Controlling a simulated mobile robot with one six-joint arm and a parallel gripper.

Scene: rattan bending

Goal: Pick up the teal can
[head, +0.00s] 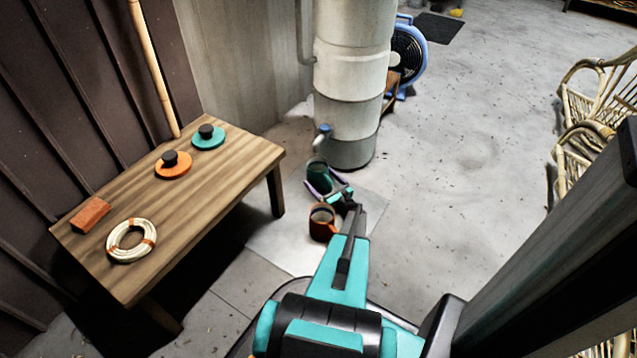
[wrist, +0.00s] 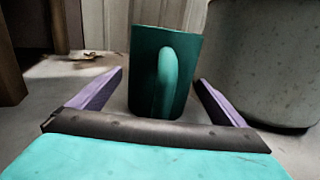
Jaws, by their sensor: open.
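The teal can (wrist: 186,68) stands upright, straight ahead in the wrist view, with its handle facing the camera. In the head view the teal can (head: 318,174) is on the floor in front of the pale cylinder, partly hidden by my gripper. My gripper (head: 325,186) is open, low to the floor at the can. In the wrist view the purple fingers of my gripper (wrist: 161,80) point toward the can, one on each side of it. I cannot tell whether they touch it.
A brown mug (head: 322,223) stands on the floor close beside my arm. The pale cylinder (head: 350,75) with a tap rises behind the can. A wooden table (head: 190,215) is at left, holding discs and a coil. Open floor (head: 450,200) lies to the right.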

